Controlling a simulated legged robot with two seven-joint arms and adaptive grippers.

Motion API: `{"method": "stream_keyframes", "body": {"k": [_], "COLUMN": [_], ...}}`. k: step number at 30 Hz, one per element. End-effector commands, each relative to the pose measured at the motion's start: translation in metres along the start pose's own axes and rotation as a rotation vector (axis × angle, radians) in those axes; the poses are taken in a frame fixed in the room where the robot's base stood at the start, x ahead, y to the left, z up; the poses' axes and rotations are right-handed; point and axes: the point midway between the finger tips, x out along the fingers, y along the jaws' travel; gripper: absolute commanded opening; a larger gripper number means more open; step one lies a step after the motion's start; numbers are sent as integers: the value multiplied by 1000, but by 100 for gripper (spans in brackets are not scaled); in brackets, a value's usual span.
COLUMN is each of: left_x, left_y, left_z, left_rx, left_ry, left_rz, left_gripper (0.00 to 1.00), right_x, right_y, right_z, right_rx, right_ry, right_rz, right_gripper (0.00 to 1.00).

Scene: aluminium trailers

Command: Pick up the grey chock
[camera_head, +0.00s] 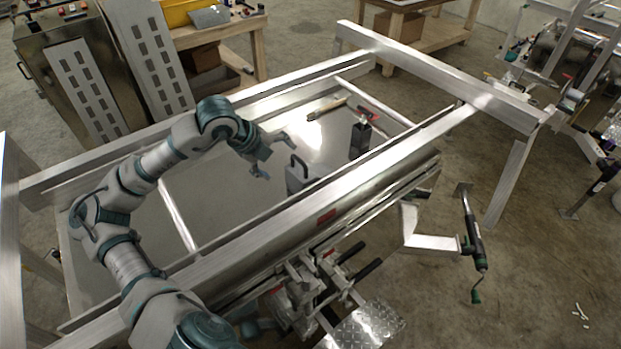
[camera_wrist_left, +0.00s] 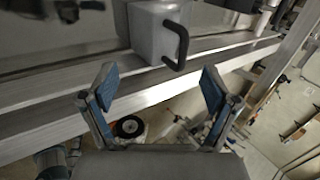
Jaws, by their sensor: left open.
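The grey chock (camera_head: 296,180) is a grey block with a black loop handle. It stands on the trailer's flat bed, close to the near side rail. It also shows in the left wrist view (camera_wrist_left: 152,42), at the top centre, with its handle on the right. My left gripper (camera_head: 276,156) is open and empty, just left of and above the chock in the head view. In the left wrist view its two blue-padded fingers (camera_wrist_left: 158,78) are spread wide below the chock, apart from it. My right gripper is not in view.
The near aluminium side rail (camera_head: 285,218) runs close beside the chock. A dark upright block (camera_head: 360,140) stands farther right on the bed, and a brush (camera_head: 326,107) lies behind. A wooden workbench (camera_head: 225,35) stands at the back. The bed's middle is mostly clear.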

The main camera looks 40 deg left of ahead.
Motion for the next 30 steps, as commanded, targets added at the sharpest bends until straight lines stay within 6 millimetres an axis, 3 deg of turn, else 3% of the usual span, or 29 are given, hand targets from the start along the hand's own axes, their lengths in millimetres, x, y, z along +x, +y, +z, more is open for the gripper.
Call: {"method": "stream_keyframes", "body": {"k": [4, 11, 19, 28, 30], "left_x": [27, 45, 85, 93, 93], "left_y": [0, -1, -2, 0, 0], "left_z": [0, -4, -4, -1, -1], "left_rx": [0, 2, 0, 0, 0], "left_ry": [2, -2, 1, -1, -1], "left_rz": [1, 0, 0, 0, 0], "left_gripper": [87, 87, 87, 87, 72], "right_x": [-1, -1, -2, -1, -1], "right_y": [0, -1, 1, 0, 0], "right_z": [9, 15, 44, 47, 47], "right_rx": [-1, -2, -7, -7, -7], "right_ry": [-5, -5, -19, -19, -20], "right_rz": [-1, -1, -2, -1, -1], "right_gripper": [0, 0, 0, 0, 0]}}
